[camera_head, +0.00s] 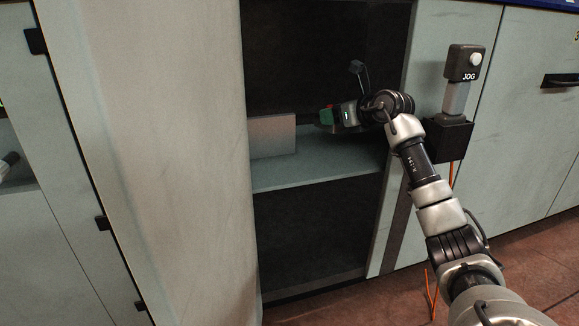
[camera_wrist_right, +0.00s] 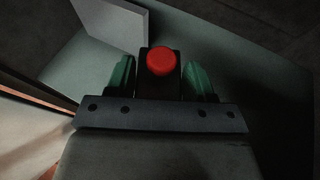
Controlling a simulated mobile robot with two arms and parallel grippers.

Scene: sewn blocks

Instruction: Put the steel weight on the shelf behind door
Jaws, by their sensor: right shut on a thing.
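My right gripper (camera_head: 326,117) reaches into the open cabinet, just above the middle shelf (camera_head: 320,172). In the right wrist view, its green fingers are shut on a dark block with a round red knob (camera_wrist_right: 161,62), which I take to be the steel weight. In the head view only a small red spot of it shows at the gripper tip. I cannot tell whether its underside touches the shelf. The open cabinet door (camera_head: 165,150) stands at the left of the opening. My left gripper is not in view.
A pale grey box or panel (camera_head: 272,136) stands on the shelf, left of my right gripper; it also shows in the wrist view (camera_wrist_right: 112,22). Right of the opening is a grey JOG handle (camera_head: 463,75) on a dark mount. The shelf's front part looks clear.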

